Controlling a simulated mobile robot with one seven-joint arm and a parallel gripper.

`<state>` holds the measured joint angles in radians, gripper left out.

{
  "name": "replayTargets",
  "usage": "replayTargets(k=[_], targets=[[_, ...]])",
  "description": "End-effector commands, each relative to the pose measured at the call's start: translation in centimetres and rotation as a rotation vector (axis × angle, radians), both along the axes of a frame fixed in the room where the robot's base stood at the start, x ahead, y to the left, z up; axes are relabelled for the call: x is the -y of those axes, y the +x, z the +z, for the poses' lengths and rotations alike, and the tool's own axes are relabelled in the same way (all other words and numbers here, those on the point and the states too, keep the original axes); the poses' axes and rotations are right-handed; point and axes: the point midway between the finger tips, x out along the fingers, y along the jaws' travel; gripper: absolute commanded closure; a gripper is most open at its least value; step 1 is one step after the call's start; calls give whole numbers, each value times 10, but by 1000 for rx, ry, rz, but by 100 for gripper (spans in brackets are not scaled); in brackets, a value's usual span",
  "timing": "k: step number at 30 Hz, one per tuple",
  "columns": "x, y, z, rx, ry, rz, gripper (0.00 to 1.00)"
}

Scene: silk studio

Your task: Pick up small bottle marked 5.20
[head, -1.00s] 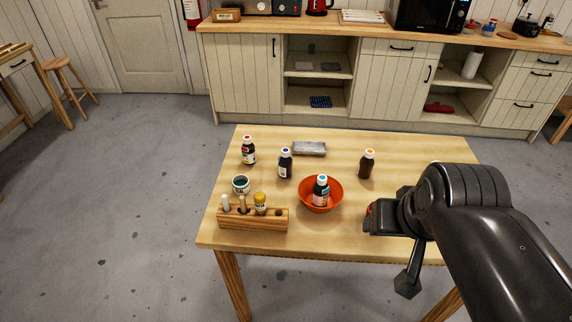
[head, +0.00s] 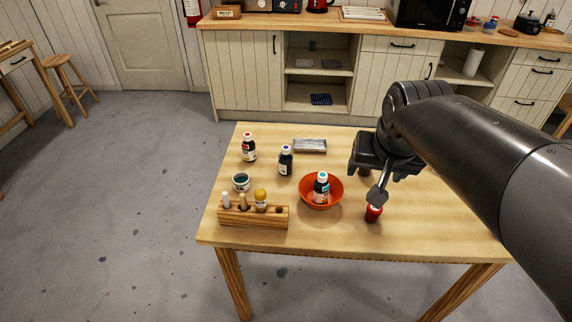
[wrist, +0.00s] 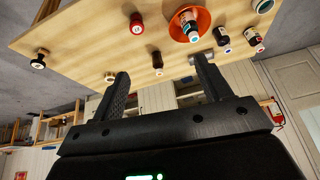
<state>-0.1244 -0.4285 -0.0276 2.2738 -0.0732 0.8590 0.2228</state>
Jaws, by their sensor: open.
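Several small bottles stand on the table, their labels too small to read, so I cannot tell which is 5.20. A red-capped dark bottle (head: 249,148) and a blue-capped dark bottle (head: 285,161) stand at the left. A teal-capped bottle (head: 321,187) leans in the orange bowl (head: 309,202). A small red bottle (head: 374,213) stands right of the bowl; it also shows in the wrist view (wrist: 137,24). A brown bottle (wrist: 157,61) appears between my open fingers in the wrist view, apparently untouched. My gripper (head: 366,180) is open and empty, hiding most of it in the head view.
A wooden rack (head: 252,216) with bottles stands at the table's front left, a teal jar (head: 241,182) behind it. A grey metal box (head: 310,145) lies at the back. A dark bottle (wrist: 38,60) stands apart in the wrist view. The front right tabletop is clear.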

Motion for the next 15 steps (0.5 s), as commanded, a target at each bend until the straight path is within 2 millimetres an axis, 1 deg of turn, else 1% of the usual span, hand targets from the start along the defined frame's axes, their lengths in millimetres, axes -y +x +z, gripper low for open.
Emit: replayTargets(k=[1, 5, 6, 8, 9, 11, 15], targets=[[-7, 17, -2, -12, 2, -6, 29], [-21, 58, -6, -27, 7, -38, 29], [-27, 70, -8, -31, 8, -46, 29], [-35, 89, -12, -38, 8, -61, 29], [-41, 101, -16, -41, 9, -69, 29], [-51, 120, -22, -45, 9, -82, 29], [-76, 160, -41, -56, 5, -111, 29]])
